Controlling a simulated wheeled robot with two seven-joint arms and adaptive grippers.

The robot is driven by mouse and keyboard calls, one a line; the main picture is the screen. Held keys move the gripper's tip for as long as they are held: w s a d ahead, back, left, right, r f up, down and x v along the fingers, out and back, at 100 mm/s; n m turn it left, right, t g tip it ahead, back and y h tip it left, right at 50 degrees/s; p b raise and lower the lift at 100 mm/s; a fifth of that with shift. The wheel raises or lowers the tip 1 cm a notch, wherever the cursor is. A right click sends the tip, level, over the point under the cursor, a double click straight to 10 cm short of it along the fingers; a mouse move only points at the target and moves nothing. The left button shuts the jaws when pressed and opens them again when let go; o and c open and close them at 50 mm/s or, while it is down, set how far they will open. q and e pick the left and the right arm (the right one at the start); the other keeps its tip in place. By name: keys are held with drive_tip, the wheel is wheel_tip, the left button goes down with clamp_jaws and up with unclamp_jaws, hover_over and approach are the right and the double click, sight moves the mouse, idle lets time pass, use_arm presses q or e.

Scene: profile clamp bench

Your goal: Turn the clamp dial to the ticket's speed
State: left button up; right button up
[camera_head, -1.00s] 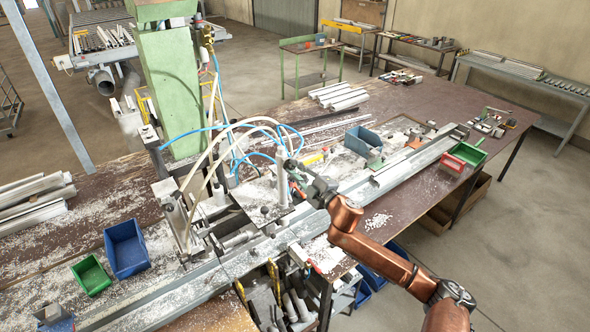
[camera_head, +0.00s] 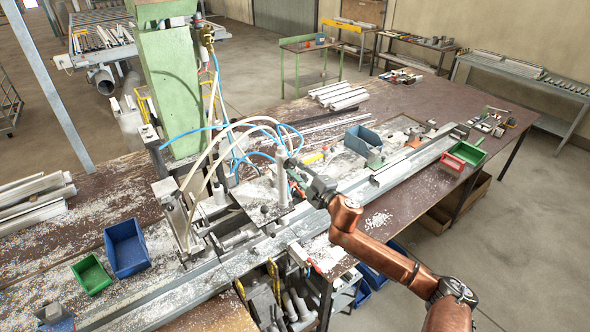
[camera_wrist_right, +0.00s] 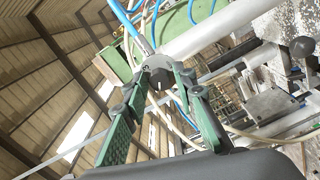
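The clamp dial (camera_wrist_right: 158,74) is a dark round knob with a small pale mark, on the end of a pale cylinder in the right wrist view. My right gripper (camera_wrist_right: 159,81) has its green fingers on either side of the knob, with the tips against its edges. In the head view, my right gripper (camera_head: 290,168) reaches the upright pale cylinder (camera_head: 281,165) on the clamp bench from the right and hides the dial. The dial's scale cannot be read. I cannot make out the ticket. My left gripper is not in view.
Blue and white hoses (camera_head: 232,128) loop close behind the gripper. A green column (camera_head: 172,90) stands at the left. A long metal rail (camera_head: 400,172) crosses the table.

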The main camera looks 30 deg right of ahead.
drive_tip(key=shift+o, duration=0.9)
drive_tip(key=s+d, duration=0.1)
drive_tip(key=s, duration=1.1)
